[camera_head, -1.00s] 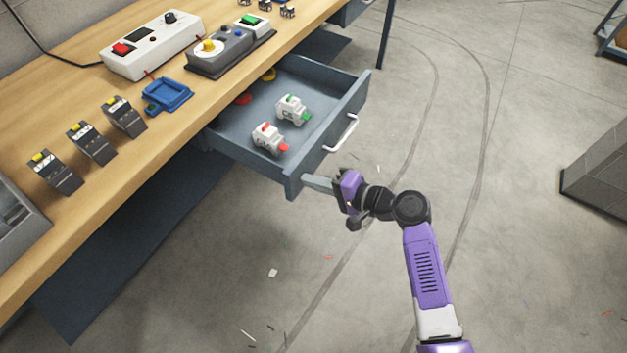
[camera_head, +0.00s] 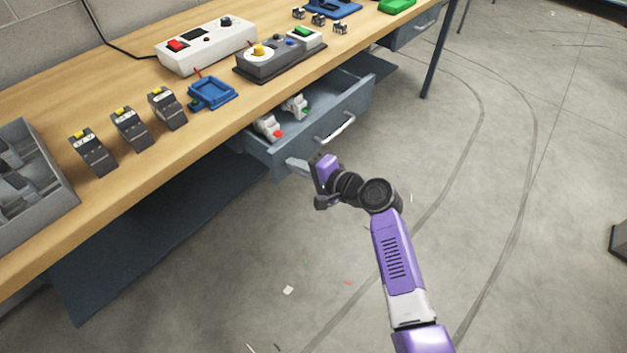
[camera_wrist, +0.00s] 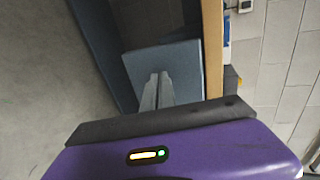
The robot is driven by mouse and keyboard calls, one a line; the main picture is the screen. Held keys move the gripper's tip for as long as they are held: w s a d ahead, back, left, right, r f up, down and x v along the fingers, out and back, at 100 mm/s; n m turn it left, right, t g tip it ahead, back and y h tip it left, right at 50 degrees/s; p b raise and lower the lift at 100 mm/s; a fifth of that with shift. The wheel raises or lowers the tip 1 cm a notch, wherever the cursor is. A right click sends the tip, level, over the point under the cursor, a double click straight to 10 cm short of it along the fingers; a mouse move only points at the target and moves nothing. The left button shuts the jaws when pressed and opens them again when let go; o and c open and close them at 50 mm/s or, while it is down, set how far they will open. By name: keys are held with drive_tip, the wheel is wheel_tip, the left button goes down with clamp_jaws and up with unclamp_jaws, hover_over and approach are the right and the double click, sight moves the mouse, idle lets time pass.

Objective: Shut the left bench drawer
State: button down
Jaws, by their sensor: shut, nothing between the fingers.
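The left bench drawer (camera_head: 325,115) is blue-grey with a pale bar handle (camera_head: 335,127). It stands partly open below the wooden bench top (camera_head: 160,165). Two white pieces, one with a red end (camera_head: 268,127) and one with a green end (camera_head: 296,106), lie in it, partly hidden by the bench edge. My gripper (camera_head: 291,163) is shut and empty, with its fingertips at the drawer front, left of the handle. In the wrist view the fingers (camera_wrist: 156,88) point at a blue-grey panel (camera_wrist: 180,62); whether they touch it is hard to tell.
On the bench stand a white switch box (camera_head: 207,46), a grey control box (camera_head: 265,62), a blue tray (camera_head: 213,94) and several dark grey blocks (camera_head: 130,128). Another drawer (camera_head: 412,30) is farther right. The floor to the right is mostly clear.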

drive_tip(key=w+a+b, duration=0.3)
drive_tip(key=w+a, duration=0.1)
drive_tip(key=w+a+b, duration=0.2)
drive_tip(key=w+a, duration=0.2)
drive_tip(key=shift+f+b, duration=0.2)
drive_tip(key=shift+b, duration=0.2)
drive_tip(key=shift+w+a+b, duration=0.35)
drive_tip(key=shift+w+a, duration=0.1)
drive_tip(key=shift+w+a+r, duration=0.15)
drive_tip(key=shift+a+r, duration=0.05)
drive_tip(key=shift+r, duration=0.05)
drive_tip(key=shift+a+r, duration=0.1)
drive_tip(key=shift+r, duration=0.05)
